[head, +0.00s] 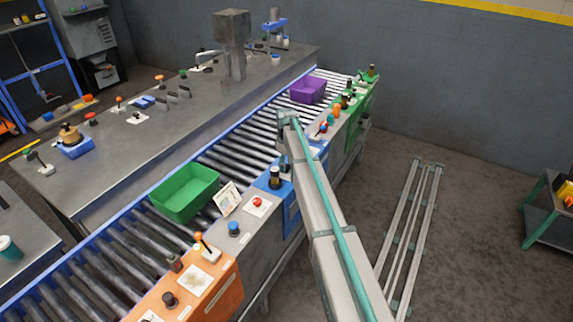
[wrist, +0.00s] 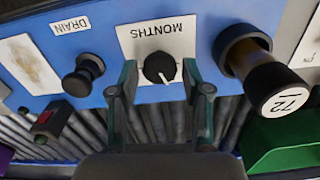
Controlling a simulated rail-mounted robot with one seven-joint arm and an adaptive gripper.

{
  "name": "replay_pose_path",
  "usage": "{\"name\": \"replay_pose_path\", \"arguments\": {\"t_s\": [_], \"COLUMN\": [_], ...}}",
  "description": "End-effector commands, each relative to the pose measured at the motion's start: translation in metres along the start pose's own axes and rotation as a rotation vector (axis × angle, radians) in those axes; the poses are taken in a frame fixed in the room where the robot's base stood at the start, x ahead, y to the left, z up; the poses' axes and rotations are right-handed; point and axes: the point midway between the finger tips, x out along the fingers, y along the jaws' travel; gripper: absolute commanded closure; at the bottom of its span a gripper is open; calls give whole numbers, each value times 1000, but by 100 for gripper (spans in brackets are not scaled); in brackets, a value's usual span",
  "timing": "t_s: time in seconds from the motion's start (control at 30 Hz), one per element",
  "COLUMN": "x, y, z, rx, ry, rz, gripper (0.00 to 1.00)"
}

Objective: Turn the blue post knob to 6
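On the blue post (wrist: 200,12), a round black knob (wrist: 159,68) sits on a white plate printed "MONTHS" in the wrist view. My gripper (wrist: 160,82) is open, with one green finger on each side of the knob's lower part in the picture. I see gaps between the fingers and the knob, and cannot tell how deep they reach.
Close to the right finger stands a thick black post handle (wrist: 262,75) marked 72. A green bin (head: 185,192) and a purple bin (head: 308,90) sit on the roller conveyor (head: 235,155).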

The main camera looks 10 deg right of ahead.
Motion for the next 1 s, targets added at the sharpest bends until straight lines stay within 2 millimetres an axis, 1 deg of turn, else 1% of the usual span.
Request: {"name": "replay_pose_path", "arguments": {"t_s": [0.03, 0.23, 0.57, 0.77, 1.0], "x": [0, 0, 0, 1, 1], "y": [0, 0, 0, 0, 0], "z": [0, 0, 0, 0, 0], "rx": [0, 0, 49, 160, 351], "ry": [0, 0, 0, 0, 0], "rz": [0, 0, 0, 0, 0], "gripper": [65, 98, 98, 98, 98]}}
